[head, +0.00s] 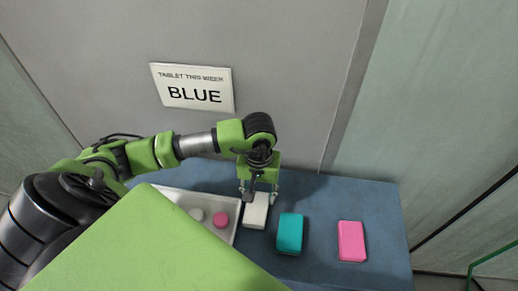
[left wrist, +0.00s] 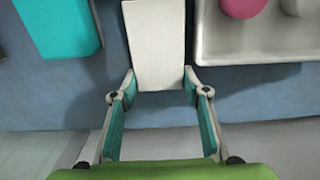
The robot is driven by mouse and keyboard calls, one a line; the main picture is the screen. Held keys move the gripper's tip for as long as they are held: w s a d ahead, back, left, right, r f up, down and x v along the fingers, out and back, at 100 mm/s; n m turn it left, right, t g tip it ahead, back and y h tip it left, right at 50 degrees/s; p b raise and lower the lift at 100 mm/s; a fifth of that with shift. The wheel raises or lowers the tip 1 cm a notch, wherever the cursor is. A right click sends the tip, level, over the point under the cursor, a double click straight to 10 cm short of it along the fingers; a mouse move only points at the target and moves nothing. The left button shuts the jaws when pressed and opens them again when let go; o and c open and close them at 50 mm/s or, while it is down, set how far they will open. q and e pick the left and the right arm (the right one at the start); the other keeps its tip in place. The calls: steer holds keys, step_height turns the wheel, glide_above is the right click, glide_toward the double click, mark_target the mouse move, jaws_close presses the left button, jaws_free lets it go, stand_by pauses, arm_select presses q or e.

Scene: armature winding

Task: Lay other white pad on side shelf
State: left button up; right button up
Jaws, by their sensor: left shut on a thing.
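The white pad (head: 255,215) lies on the blue-topped shelf (head: 385,225), between the tray and the teal pad. My left gripper (head: 258,196) reaches down over the pad's far end and is shut on it. In the left wrist view, the white pad (left wrist: 157,45) sits between the two fingertips (left wrist: 159,80), one on each side of its near end. The pad looks flat and at shelf level; I cannot tell if it is lifted. No second white pad shows. My right gripper is not in view.
A teal pad (head: 290,233) and a pink pad (head: 351,241) lie to the right. A white tray (head: 237,222) with a pink tablet (head: 221,219) and a white tablet (head: 196,214) stands close on the left. A sign (head: 193,88) reading "BLUE" hangs on the wall. The shelf's right end is clear.

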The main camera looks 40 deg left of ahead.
arm_select(q)
steer(key=shift+f+b, duration=0.25)
steer(key=shift+b, duration=0.05)
steer(key=o, duration=1)
steer(key=shift+r, duration=0.1)
